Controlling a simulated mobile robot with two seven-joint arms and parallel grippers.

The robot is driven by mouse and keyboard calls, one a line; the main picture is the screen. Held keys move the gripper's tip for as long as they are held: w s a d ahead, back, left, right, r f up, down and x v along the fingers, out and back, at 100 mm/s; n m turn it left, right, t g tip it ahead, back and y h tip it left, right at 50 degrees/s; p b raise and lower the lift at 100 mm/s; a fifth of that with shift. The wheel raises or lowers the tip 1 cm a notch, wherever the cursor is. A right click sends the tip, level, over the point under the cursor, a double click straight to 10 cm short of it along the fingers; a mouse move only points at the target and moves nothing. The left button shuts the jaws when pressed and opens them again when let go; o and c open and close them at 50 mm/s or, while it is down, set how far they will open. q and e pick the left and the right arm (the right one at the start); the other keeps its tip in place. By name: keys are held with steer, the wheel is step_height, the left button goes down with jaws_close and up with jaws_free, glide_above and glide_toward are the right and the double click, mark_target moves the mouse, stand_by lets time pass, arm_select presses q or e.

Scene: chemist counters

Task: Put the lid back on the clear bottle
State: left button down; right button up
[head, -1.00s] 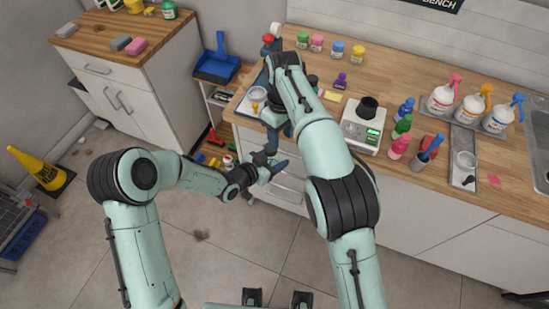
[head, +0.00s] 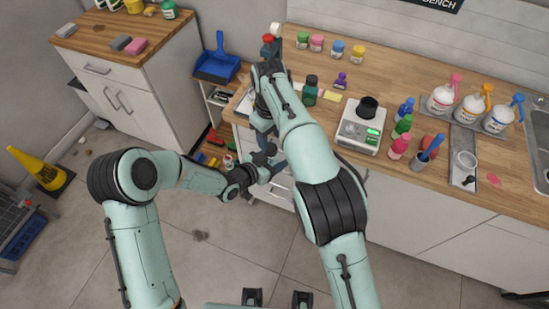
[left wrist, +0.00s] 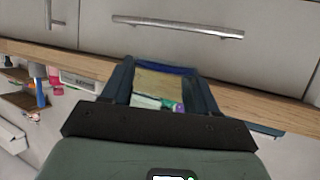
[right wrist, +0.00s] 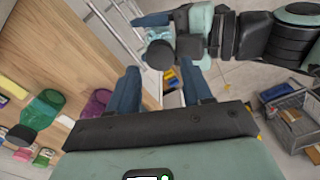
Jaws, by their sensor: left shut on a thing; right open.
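My left gripper (head: 273,166) is in front of the counter's drawers, shut on a see-through thing that looks like the clear bottle. That bottle shows pale between its fingers in the right wrist view (right wrist: 157,33). A dark grey round cap (right wrist: 160,56) is there too, just beyond and between my right fingertips; it looks like the lid. I cannot tell if it is seated on the bottle. My right gripper (right wrist: 160,72) is open, close to the left one. In the left wrist view the fingers (left wrist: 160,85) frame a pale, see-through area; the bottle's outline is unclear.
The wooden counter (head: 395,75) is just beyond both grippers. A cart (right wrist: 292,115) stands on the floor. Open floor lies below the arms.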

mark_target(271, 147)
steer(key=shift+f, duration=1.7)
steer(key=c, duration=0.9)
